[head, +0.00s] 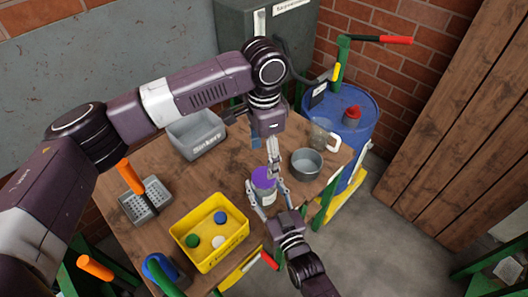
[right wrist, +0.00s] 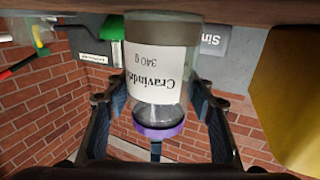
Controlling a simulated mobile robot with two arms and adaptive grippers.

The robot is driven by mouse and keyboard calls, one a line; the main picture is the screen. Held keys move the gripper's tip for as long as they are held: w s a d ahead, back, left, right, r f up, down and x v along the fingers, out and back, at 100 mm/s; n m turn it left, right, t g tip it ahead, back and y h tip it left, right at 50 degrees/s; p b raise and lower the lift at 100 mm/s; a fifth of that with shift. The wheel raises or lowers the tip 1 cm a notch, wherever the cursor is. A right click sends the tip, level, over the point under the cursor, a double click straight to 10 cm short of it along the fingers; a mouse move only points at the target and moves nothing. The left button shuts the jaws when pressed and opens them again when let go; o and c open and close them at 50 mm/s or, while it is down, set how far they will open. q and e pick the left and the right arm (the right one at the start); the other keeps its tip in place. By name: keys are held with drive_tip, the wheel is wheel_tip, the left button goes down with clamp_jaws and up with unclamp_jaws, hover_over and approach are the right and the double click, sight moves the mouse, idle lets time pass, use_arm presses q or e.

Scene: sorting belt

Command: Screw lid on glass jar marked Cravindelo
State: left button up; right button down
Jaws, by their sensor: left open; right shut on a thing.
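The glass jar (head: 266,196) stands upright on the wooden table. Its white label in the right wrist view (right wrist: 160,72), seen upside down, reads "Cravinde…" and "340 g". A purple lid (head: 263,174) sits on the jar's mouth; it also shows in the right wrist view (right wrist: 158,131). I cannot tell how tightly it is seated. My right gripper (head: 267,194) is shut on the jar, one finger on each side of the glass. My left gripper (head: 273,160) points down, open, right at the lid; whether its fingertips touch the lid is unclear.
A yellow bin (head: 238,252) holds a blue, a green and a white lid. A grey bin (head: 200,138), a metal pot (head: 307,164) and a glass mug (head: 322,133) stand farther back. A grey grater-like box (head: 145,207) is at left. A blue barrel (head: 350,115) stands beyond the table.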

sight(264, 176)
use_arm(q)
drive_tip(key=n, duration=0.5)
drive_tip(key=shift+r, duration=0.2)
drive_tip(key=n, duration=0.3)
drive_tip(key=shift+r+n, duration=0.15)
drive_tip(key=shift+n, duration=0.25)
drive_tip(key=shift+f, duration=4.05)
drive_tip(key=shift+c, duration=0.3)
drive_tip(key=c, duration=1.2)
drive_tip(key=shift+c, duration=0.3)
